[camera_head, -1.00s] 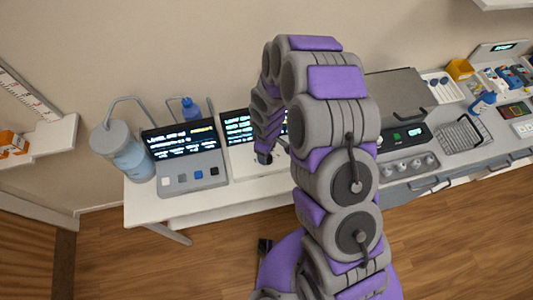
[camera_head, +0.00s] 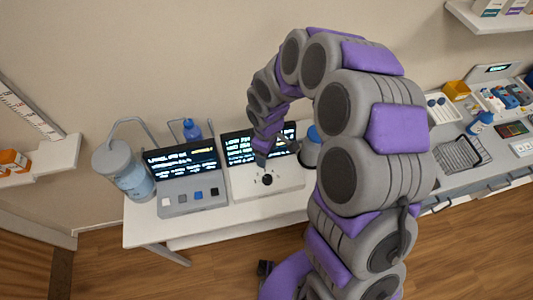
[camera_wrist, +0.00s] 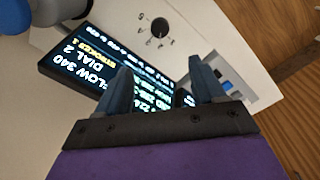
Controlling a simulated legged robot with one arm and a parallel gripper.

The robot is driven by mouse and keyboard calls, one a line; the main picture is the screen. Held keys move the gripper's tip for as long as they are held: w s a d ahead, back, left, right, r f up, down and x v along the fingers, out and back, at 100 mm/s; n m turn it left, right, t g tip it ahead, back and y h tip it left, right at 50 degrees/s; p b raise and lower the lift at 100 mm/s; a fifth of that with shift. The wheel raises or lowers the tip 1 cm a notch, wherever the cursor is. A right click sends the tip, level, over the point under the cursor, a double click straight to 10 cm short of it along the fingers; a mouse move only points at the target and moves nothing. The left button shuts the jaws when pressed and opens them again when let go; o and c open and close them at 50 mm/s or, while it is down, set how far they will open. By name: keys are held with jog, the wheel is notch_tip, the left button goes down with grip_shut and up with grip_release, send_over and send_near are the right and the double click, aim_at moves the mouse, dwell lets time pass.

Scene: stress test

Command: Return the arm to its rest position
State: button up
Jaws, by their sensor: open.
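My purple and grey arm arches over the white bench in the head view, bent forward and down. My gripper (camera_head: 264,158) hangs in front of the middle screen, above a white console (camera_head: 285,187) with a black dial. In the wrist view my gripper (camera_wrist: 163,84) has its two blue-grey fingers apart, with nothing between them. Behind them is the lit screen (camera_wrist: 85,62), with "FLOW 340" and "DIAL 2" readable. The black dial (camera_wrist: 159,26) stands beyond the fingertips. The dial (camera_head: 267,179) also shows in the head view, just below the gripper.
A second screen panel with coloured buttons (camera_head: 190,198) and a blue-grey cylinder (camera_head: 122,168) with a pipe stand at left. A blue bottle (camera_head: 191,130) is behind. A wire basket (camera_head: 462,155) and trays are at right. Open wood floor lies in front.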

dwell(0.4)
jog(key=s+d+r+m+b, duration=0.3)
jog(key=s+d+r+m, duration=0.15)
jog(key=d+r, duration=0.25)
jog(key=s+d+r+m+b, duration=0.1)
jog(key=s+d+r+m, duration=0.1)
jog(key=s, duration=0.5)
jog(key=s+d+r+m+g+b, duration=0.1)
jog(key=s+d+m, duration=0.3)
jog(key=s, duration=0.4)
jog(key=s+d+r+m+b, duration=0.2)
jog(key=s+d+m, duration=0.1)
jog(key=s, duration=0.5)
jog(key=shift+d+r+g, duration=0.4)
jog(key=shift+d, duration=0.5)
